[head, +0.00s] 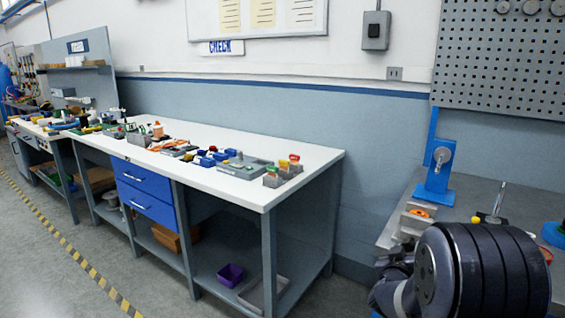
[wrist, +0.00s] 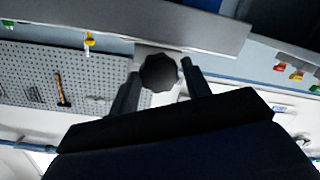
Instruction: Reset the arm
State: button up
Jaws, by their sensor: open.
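My arm (head: 470,270) shows as a thick dark ribbed joint at the lower right of the head view, in front of the grey workbench (head: 505,195). My gripper is out of sight there. In the wrist view my gripper (wrist: 161,67) has its two dark fingers spread apart. A dark many-sided knob-like shape (wrist: 158,73) appears between them; I cannot tell how far away it is. A blue stand (head: 436,160) with a round grey pulley (head: 442,155) stands on the grey bench, behind my arm.
An orange ring (head: 419,213) on a block and a small upright rod (head: 498,203) are close to my arm. A pegboard (head: 500,70) hangs above the bench. A white-topped table (head: 310,160) with several small parts stands left, with open floor (head: 60,275) before it.

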jog(key=shift+x, duration=0.95)
jog(key=shift+w+d+f+m+b, duration=0.1)
jog(key=shift+w+f+m+b, duration=0.15)
jog(key=shift+b, duration=0.2)
jog(key=shift+s+r+m+b, duration=0.1)
jog(key=shift+s+m+b, duration=0.15)
jog(key=shift+m+b, duration=0.55)
jog(key=m+b, duration=0.3)
jog(key=m, duration=0.1)
jog(key=shift+t, duration=0.3)
jog(key=m+b, duration=0.4)
jog(key=m, duration=0.2)
jog(key=shift+t+b, duration=0.35)
jog(key=shift+t, duration=0.05)
jog(key=v, duration=0.9)
jog(key=shift+r+m+p, duration=0.2)
jog(key=shift+m+p, duration=0.1)
jog(key=shift+m, duration=0.05)
